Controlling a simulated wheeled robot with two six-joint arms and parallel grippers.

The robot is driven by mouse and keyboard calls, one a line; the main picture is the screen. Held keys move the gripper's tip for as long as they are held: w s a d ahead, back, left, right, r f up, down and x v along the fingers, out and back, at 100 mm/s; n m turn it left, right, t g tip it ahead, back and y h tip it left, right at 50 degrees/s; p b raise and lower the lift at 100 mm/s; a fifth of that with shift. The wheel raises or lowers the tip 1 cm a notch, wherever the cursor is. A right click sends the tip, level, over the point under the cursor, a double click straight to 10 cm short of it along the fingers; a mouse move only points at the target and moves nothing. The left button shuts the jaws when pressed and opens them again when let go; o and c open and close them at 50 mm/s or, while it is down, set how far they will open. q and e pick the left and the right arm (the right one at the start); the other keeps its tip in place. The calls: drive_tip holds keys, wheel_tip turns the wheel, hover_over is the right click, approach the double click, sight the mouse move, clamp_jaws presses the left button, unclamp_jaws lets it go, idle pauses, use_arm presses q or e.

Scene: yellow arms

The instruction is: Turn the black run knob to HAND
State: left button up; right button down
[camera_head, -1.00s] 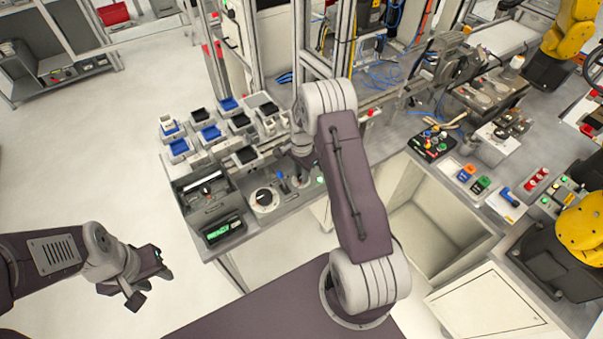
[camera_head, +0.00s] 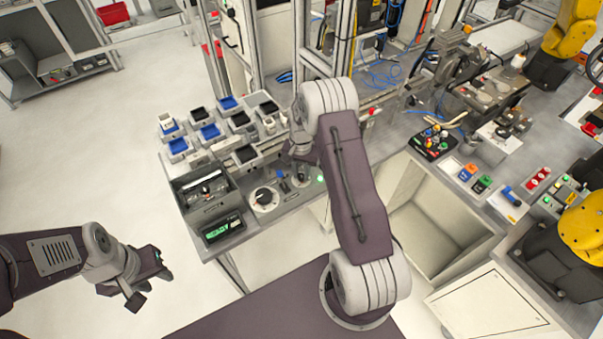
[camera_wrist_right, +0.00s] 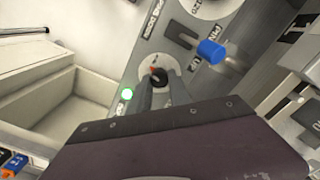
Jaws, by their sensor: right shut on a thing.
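The black run knob (camera_wrist_right: 155,78) with a red pointer mark sits on a grey panel in the right wrist view. Its pointer is toward the upper left of that picture; the position lettering is too small to read surely. My right gripper (camera_wrist_right: 163,91) has a finger on each side of the knob and is shut on it. My left gripper (camera_head: 150,286) is open and empty, out over the floor at the left, away from the bench.
A lit green lamp (camera_wrist_right: 126,94) lies beside the knob. A blue-ended handle (camera_wrist_right: 211,51) and a white dial (camera_wrist_right: 205,8) are on the same panel. A grey toolbox (camera_head: 207,198) and small bins (camera_head: 180,147) stand on the bench left of my right arm.

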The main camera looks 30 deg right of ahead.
sight(301, 175)
drive_tip(key=n, duration=0.6)
drive_tip(key=shift+w+a+b, duration=0.1)
drive_tip(key=shift+b, duration=0.2)
drive_tip(key=n, duration=0.6)
drive_tip(key=shift+r, duration=0.1)
idle(0.3)
drive_tip(key=c, duration=1.4)
unclamp_jaws()
drive_tip(key=shift+o, duration=1)
drive_tip(key=shift+r+b, duration=0.3)
wheel_tip(301, 175, up, 8)
drive_tip(key=b, duration=0.1)
drive_tip(key=shift+r, duration=0.25)
